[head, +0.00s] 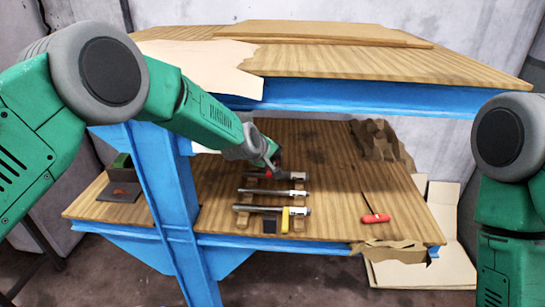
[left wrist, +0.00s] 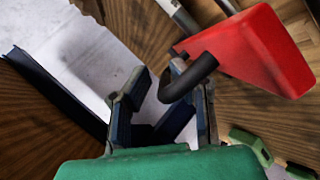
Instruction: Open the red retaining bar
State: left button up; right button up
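The red retaining bar (head: 262,174) is a small red piece at the far end of the rack of rods on the lower shelf. In the left wrist view it is a large red block (left wrist: 262,50) with a dark bent handle (left wrist: 192,77). My left gripper (head: 272,162) is right at it, reaching down from the left and partly covering it. In the left wrist view the fingers of my left gripper (left wrist: 162,98) are apart, with the curved handle end between or just in front of them; firm contact cannot be told. My right gripper is out of view.
Several metal rods (head: 275,192) lie on wooden supports, one with a yellow part (head: 285,220). A red-handled tool (head: 376,218) lies to the right. The wooden upper shelf (head: 400,65) with its blue beam overhangs the lower shelf. A blue post (head: 165,190) stands left.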

pick_arm(q)
jog(key=shift+d+r, duration=0.1)
jog(key=v, duration=1.1)
jog(key=shift+s+a, duration=0.2)
jog(key=shift+s, duration=0.15)
jog(key=shift+r, duration=0.1)
